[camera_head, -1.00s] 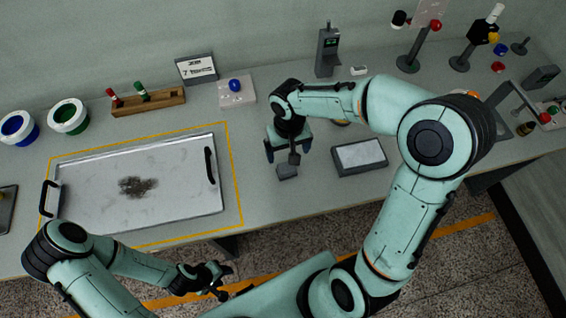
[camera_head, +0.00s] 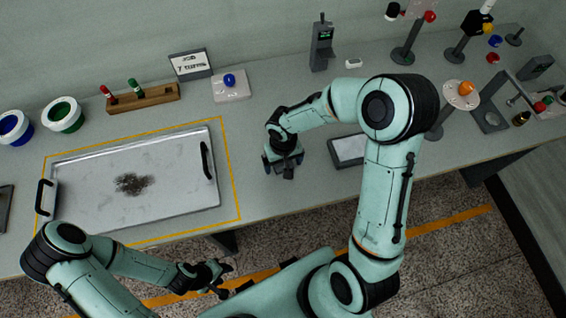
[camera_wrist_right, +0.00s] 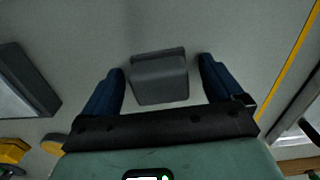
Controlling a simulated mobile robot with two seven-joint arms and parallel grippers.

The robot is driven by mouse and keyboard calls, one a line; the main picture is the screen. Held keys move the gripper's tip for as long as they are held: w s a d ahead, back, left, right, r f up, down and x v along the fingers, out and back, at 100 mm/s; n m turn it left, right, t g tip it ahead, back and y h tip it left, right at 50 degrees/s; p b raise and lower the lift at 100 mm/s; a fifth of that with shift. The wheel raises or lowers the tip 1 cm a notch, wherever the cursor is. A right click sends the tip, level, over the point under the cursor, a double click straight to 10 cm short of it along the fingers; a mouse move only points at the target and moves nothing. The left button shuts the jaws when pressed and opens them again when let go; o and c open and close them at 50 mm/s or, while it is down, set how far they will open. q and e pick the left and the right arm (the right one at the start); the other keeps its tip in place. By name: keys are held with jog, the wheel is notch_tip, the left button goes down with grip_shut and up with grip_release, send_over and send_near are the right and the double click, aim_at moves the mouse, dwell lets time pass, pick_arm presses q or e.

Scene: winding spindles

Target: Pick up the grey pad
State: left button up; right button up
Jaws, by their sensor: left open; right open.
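The grey pad (camera_wrist_right: 160,80) is a small dark grey block with a raised back edge. In the right wrist view it lies on the pale table between the two blue fingers of my right gripper (camera_wrist_right: 163,88), with a gap on each side. In the head view my right gripper (camera_head: 283,164) points down over the pad, and mostly hides it; only a dark bit (camera_head: 288,173) shows below the fingers. The gripper is open and empty. My left gripper (camera_head: 220,282) is open and empty, low in front of the table's edge.
A metal tray (camera_head: 90,200) with a dark smudge lies inside a yellow outline at left. A shallow grey box with a light top (camera_head: 346,150) stands just right of my right gripper. A wooden rack (camera_head: 145,97) and a blue-button box (camera_head: 231,90) stand behind.

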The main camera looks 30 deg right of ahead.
jog(key=shift+c, duration=0.3)
jog(key=c, duration=1.1)
jog(key=shift+r, duration=0.15)
pick_arm(q)
jog(key=shift+w+r+p, duration=0.85)
jog(key=shift+w+r, duration=0.25)
jog(key=shift+w, duration=0.05)
pick_arm(e)
notch_tip(320, 180, up, 20)
jog(key=shift+f, duration=0.1)
